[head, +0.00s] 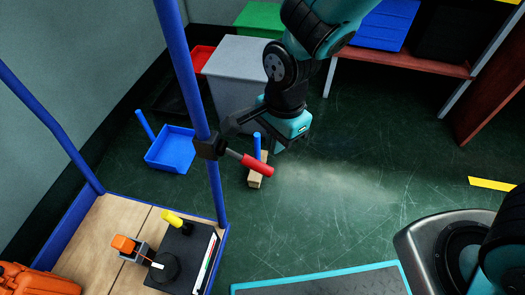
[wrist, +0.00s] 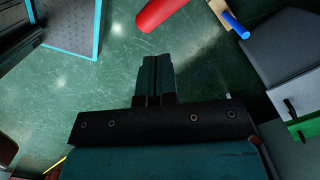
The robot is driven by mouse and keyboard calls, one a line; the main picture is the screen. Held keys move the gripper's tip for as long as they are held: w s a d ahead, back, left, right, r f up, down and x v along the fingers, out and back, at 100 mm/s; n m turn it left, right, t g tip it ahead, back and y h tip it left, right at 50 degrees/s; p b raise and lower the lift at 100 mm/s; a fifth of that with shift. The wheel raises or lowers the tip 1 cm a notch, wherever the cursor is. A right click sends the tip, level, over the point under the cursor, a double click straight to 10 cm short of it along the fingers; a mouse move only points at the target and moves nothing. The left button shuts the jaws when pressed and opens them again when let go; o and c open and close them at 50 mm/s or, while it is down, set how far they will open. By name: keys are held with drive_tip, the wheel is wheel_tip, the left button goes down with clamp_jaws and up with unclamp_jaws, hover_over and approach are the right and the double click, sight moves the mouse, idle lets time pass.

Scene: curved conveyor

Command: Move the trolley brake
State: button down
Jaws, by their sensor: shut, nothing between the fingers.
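The trolley brake is a lever with a red grip (head: 257,165) on a black bracket (head: 209,147), fixed to a blue trolley post (head: 216,190). The red grip points right and slightly down. In the wrist view the red grip (wrist: 160,12) lies at the top edge, beyond the fingertips, partly out of frame. My gripper (head: 276,148) is just above and to the right of the red grip in the head view. In the wrist view my gripper (wrist: 155,60) has its fingers together and empty, with a visible gap to the grip.
The trolley's wooden deck (head: 90,232) carries a black device with a yellow knob (head: 173,218) and an orange-topped item (head: 124,243). Green floor (head: 340,200) at right is clear.

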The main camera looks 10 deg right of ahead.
wheel_tip(320, 180, up, 17)
drive_tip(key=d+p, duration=0.1)
drive_tip(key=p, duration=0.5)
drive_tip(key=shift+w+d+p, duration=0.2)
drive_tip(key=shift+w+p, duration=0.1)
drive_tip(key=shift+w, duration=0.15)
drive_tip(key=shift+r, duration=0.1)
drive_tip(key=s+d+r+n+y, duration=0.2)
drive_tip(key=s+d+r+n, duration=0.15)
drive_tip(key=s+n, duration=0.4)
drive_tip(key=s+d+r+n+y, duration=0.1)
drive_tip(key=s+d+r+n, duration=0.3)
drive_tip(key=n, duration=0.7)
wheel_tip(320, 180, up, 28)
drive_tip(key=s+a+p, duration=0.1)
drive_tip(key=p, duration=2.7)
drive_tip(key=shift+f+t, duration=0.15)
drive_tip(key=shift+t, duration=0.15)
drive_tip(key=shift+a, duration=0.1)
